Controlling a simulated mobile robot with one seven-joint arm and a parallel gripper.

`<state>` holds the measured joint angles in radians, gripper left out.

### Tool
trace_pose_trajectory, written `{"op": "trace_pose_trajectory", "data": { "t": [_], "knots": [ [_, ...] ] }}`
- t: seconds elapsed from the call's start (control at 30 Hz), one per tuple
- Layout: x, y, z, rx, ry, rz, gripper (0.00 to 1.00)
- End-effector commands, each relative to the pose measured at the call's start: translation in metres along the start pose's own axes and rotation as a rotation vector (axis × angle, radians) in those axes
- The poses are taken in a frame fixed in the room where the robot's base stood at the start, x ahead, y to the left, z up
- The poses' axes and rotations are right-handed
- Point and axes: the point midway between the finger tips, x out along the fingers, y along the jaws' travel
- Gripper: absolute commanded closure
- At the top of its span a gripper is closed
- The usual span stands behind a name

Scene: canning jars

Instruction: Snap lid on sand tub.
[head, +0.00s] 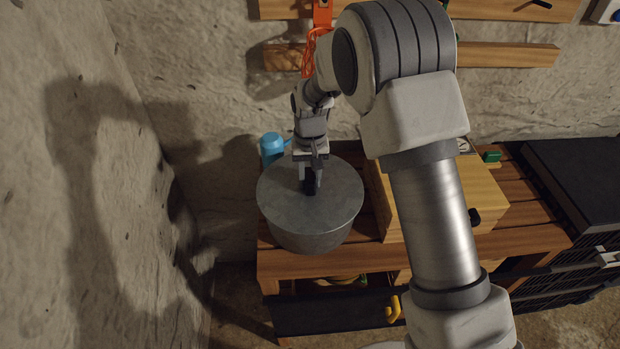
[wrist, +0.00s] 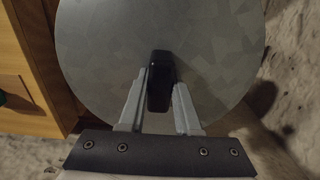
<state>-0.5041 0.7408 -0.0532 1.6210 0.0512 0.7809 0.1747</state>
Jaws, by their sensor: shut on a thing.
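A round grey metal lid (head: 337,210) covers the top of the grey metal sand tub (head: 312,242), which stands on the left end of a wooden bench. The lid looks roughly level, but I cannot tell whether its rim is fully seated. My gripper (head: 312,186) is above the lid's middle, shut on its black handle (head: 309,188). In the wrist view my gripper's two fingers (wrist: 160,98) are on either side of the handle (wrist: 161,80), and the lid (wrist: 100,50) fills most of the picture. The tub's contents are hidden.
A blue bottle (head: 271,147) stands behind the tub on the left. A wooden box (head: 475,193) is to the right on the bench (head: 330,263), partly hidden by my arm. A rough wall rises close on the left. A black unit (head: 585,175) stands at the far right.

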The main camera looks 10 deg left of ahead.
Motion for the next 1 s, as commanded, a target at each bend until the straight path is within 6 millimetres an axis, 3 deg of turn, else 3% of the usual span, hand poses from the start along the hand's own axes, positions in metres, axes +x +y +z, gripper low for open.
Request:
{"op": "trace_pose_trajectory", "data": {
  "t": [0.3, 0.33, 0.5, 0.7, 0.87, 1.0],
  "knots": [
    [-0.0006, -0.0001, -0.0004, 0.000, 0.001, 0.000, 1.00],
    [-0.0006, -0.0001, -0.0003, 0.000, 0.001, 0.000, 0.62],
    [-0.0004, -0.0001, -0.0002, 0.000, 0.001, 0.000, 0.33],
    [-0.0002, -0.0001, -0.0001, 0.000, 0.000, 0.000, 0.33],
    [0.0003, 0.0000, 0.0002, 0.000, -0.001, 0.000, 0.06],
    [0.0002, -0.0001, 0.0001, 0.000, 0.000, 0.000, 0.03]
  ]
}}
